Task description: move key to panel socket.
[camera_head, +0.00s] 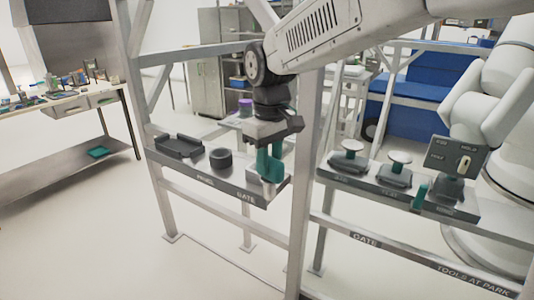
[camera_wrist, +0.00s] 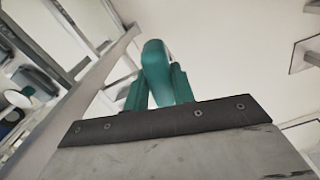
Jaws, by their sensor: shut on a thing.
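My gripper (camera_head: 270,160) points down over the right end of the left shelf, above the GATE label. It is shut on a teal piece that appears to be the key; it shows in the wrist view (camera_wrist: 155,72) as a rounded teal shape between two teal side pieces. I cannot tell whether its lower end touches the shelf or a pale block there. A black round socket (camera_head: 221,159) stands on the same shelf, left of my gripper, above the PANEL label (camera_head: 205,182). It is empty as far as I can see.
A black tray (camera_head: 179,146) sits at the shelf's left end. A grey upright post (camera_head: 305,190) stands close right of my gripper. A right shelf (camera_head: 385,190) carries two white-topped knobs and a KEY/HOLD-like sign (camera_head: 455,157). A purple-capped item (camera_head: 245,106) is behind.

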